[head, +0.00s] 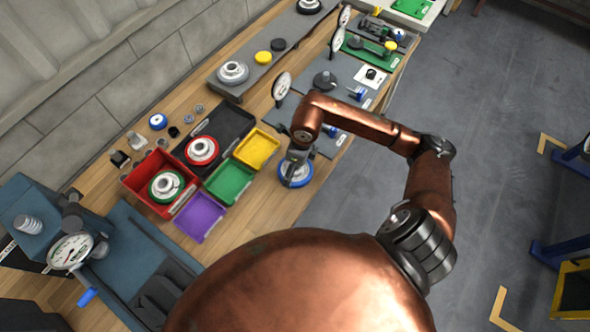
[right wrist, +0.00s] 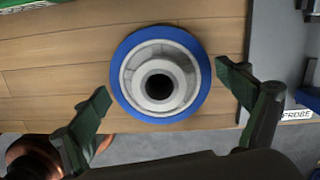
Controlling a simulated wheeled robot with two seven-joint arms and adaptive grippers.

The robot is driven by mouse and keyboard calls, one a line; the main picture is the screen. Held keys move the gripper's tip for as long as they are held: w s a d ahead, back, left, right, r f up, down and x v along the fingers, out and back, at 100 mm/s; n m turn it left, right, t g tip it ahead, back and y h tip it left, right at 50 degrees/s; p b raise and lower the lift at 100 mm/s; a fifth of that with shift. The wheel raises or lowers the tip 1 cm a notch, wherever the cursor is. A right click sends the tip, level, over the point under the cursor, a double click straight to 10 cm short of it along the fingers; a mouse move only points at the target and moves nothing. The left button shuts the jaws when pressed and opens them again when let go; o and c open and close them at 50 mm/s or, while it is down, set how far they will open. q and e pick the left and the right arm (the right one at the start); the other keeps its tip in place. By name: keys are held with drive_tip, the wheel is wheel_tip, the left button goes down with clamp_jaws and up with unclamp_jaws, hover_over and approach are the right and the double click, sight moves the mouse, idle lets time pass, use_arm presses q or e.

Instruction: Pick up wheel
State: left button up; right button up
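A wheel with a blue rim and grey hub (head: 297,180) lies flat on the wooden bench, right of the coloured trays. In the right wrist view the blue wheel (right wrist: 160,74) lies hub up, between and just beyond my fingertips. My right gripper (head: 296,165) is above this wheel and partly covers it in the head view. Its two dark green fingers (right wrist: 164,85) are wide apart, with nothing held. A red-rimmed wheel (head: 202,151) lies in the black tray, and a green-rimmed wheel (head: 166,185) lies in the red bin. My left gripper does not show.
A red bin (head: 133,181), green tray (head: 243,187), yellow tray (head: 267,141) and purple tray (head: 219,217) stand left of the blue wheel. A grey plate with gauges lies behind. The bench edge (head: 318,187) is close on the right. A dial gauge (head: 70,250) stands lower left.

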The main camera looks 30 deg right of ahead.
drive_tip(key=c, duration=1.1)
